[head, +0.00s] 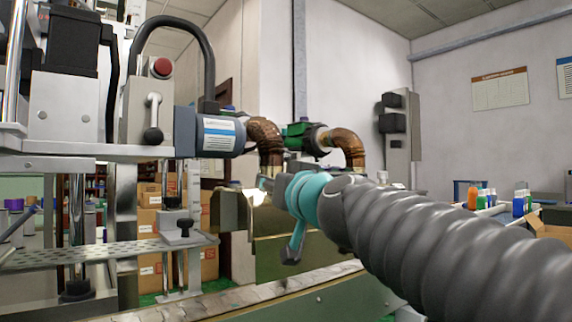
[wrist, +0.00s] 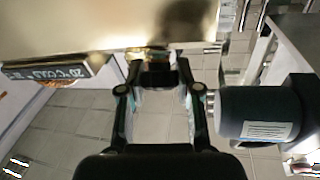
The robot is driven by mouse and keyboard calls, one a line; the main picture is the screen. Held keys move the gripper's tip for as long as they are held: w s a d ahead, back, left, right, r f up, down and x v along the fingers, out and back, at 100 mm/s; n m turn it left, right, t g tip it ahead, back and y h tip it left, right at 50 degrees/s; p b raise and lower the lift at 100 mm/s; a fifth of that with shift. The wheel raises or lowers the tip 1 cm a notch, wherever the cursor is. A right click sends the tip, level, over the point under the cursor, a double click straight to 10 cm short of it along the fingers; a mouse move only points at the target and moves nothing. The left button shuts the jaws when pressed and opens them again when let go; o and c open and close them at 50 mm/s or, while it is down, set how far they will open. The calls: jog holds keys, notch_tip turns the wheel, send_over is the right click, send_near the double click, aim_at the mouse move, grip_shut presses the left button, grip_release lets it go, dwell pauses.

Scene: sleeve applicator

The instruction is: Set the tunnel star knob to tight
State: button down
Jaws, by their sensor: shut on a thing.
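My gripper (wrist: 159,66) is shut on a small dark part (wrist: 158,76), which looks like the tunnel star knob. The fingers stand apart with this part between their tips. Its lobes and setting cannot be read. A smooth metal housing (wrist: 90,22), apparently the tunnel, lies just beyond the fingertips, with a brassy piece at its edge. In the head view the tunnel's metal side (head: 228,211) shows left of my turquoise wrist joint. The fingertips and the held knob are hidden there.
A dark blue-grey motor cylinder (head: 210,133) stands left of my wrist and close to the right finger in the wrist view (wrist: 262,112). A conveyor (head: 235,298) runs below. Another black knob (head: 184,227) sits on a bracket at left.

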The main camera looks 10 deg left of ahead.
jog(key=r+m+t+h+p, duration=0.1)
jog(key=p, duration=0.2)
jog(key=shift+m, duration=0.4)
jog(key=shift+a+m+h+p, duration=0.1)
jog(key=shift+m+h+p, duration=0.5)
jog(key=shift+h+p, duration=0.2)
jog(key=shift+f+m+t+h, duration=0.2)
jog(key=shift+m+h, duration=0.4)
jog(key=shift+m, duration=0.05)
jog(key=shift+f+m+t+h, duration=0.2)
jog(key=shift+m+h, duration=0.4)
jog(key=shift+m, duration=0.05)
jog(key=m+h, duration=0.4)
jog(key=shift+f, duration=0.15)
jog(key=m+g+h, duration=0.1)
jog(key=m+h, duration=0.2)
jog(key=m+g+h, duration=0.1)
jog(key=m+h, duration=0.1)
jog(key=m, duration=0.1)
jog(key=shift+f+g+h, duration=0.1)
jog(key=shift+g+h, duration=0.3)
jog(key=shift+d+m, duration=0.2)
jog(key=shift+m, duration=0.2)
jog(key=c, duration=0.8)
grip_release()
